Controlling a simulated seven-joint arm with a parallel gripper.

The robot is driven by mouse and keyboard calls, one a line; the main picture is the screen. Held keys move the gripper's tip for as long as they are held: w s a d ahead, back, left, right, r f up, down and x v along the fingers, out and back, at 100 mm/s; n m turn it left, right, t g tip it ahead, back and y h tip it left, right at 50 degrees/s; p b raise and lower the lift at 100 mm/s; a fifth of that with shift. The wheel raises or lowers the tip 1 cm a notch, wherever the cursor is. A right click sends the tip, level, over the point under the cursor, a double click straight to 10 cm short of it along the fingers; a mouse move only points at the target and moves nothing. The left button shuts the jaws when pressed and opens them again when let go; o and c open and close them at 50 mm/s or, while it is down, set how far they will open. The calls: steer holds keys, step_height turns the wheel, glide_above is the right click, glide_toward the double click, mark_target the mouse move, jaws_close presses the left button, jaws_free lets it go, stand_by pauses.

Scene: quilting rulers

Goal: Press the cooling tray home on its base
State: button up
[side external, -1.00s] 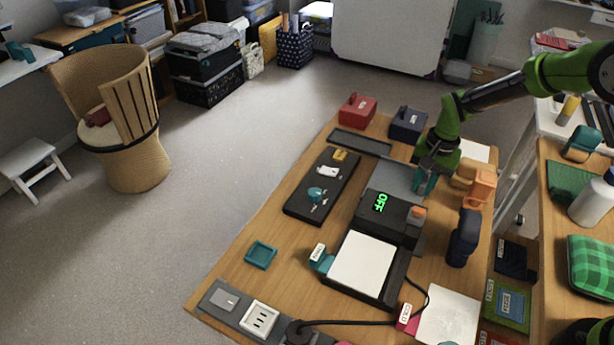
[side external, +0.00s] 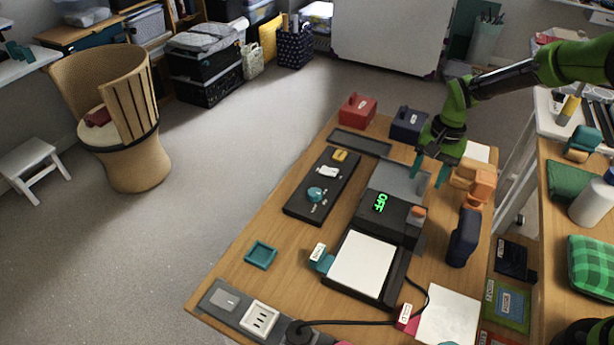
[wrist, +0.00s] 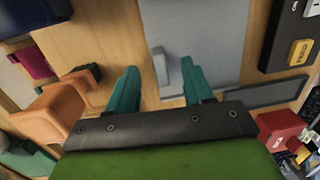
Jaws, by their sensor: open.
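I take the flat grey panel behind the black machine to be the cooling tray (side external: 398,178); in the wrist view it is a pale grey plate (wrist: 208,38) with a small light upright tab (wrist: 160,66) at its edge. The black machine (side external: 388,212) shows a green "OFF" display. Whether the tray is fully seated on its base cannot be told. My gripper (side external: 429,172) is open and empty above the tray's right edge. In the wrist view its teal fingertips (wrist: 160,80) are spread, with the tab between them in the picture.
Orange blocks (side external: 473,182) and a dark blue object (side external: 464,238) stand right of the tray. Red (side external: 357,110) and dark navy (side external: 408,123) handled blocks stand behind.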

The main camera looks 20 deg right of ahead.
step_height(320, 180, up, 14)
steer(key=d, duration=0.1)
steer(key=shift+d+f, duration=0.25)
steer(key=s+r+n+t, duration=0.2)
steer(key=s+r+t, duration=0.1)
steer(key=s, duration=0.8)
steer(key=s+r+n+t, duration=0.3)
steer(key=s+r+t, duration=0.1)
steer(key=s, duration=0.8)
steer(key=shift+d+r+y, duration=0.35)
steer(key=shift+r+y, duration=0.05)
steer(key=shift+r, duration=0.5)
